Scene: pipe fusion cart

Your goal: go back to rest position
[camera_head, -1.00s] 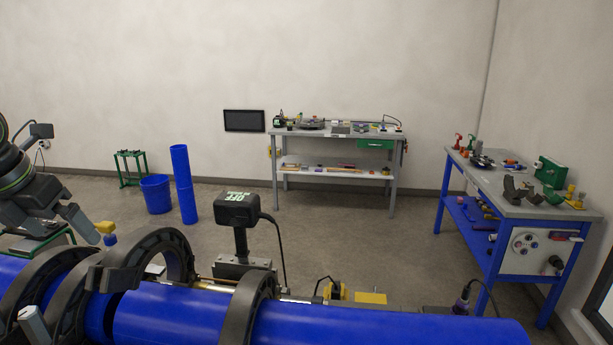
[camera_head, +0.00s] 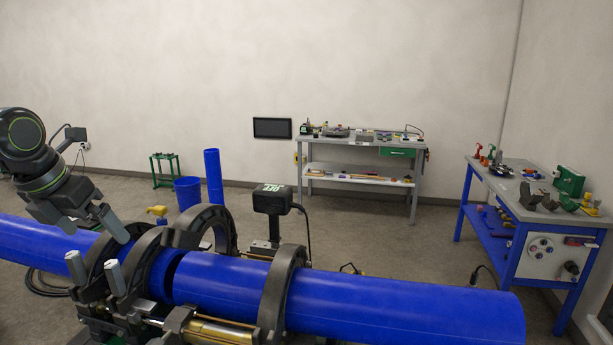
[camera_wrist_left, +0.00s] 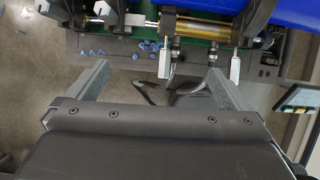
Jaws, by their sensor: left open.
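My left gripper (camera_head: 92,228) is at the left of the head view, above and in front of the blue pipe at the clamp rings. Its two fingers also show spread wide apart in the left wrist view (camera_wrist_left: 150,88), with nothing between them. The left blue pipe (camera_head: 40,243) and the right blue pipe (camera_head: 390,308) lie end to end in the black clamp rings (camera_head: 278,300), with a narrow dark gap between their ends. My right gripper does not show in any view.
A black OFF-marked box (camera_head: 272,199) stands on a post behind the pipe. The left wrist view shows a brass cylinder (camera_wrist_left: 188,29) and white handles (camera_wrist_left: 164,62). A grey workbench (camera_head: 350,141) and a blue bench (camera_head: 510,220) stand farther back. Open floor lies between.

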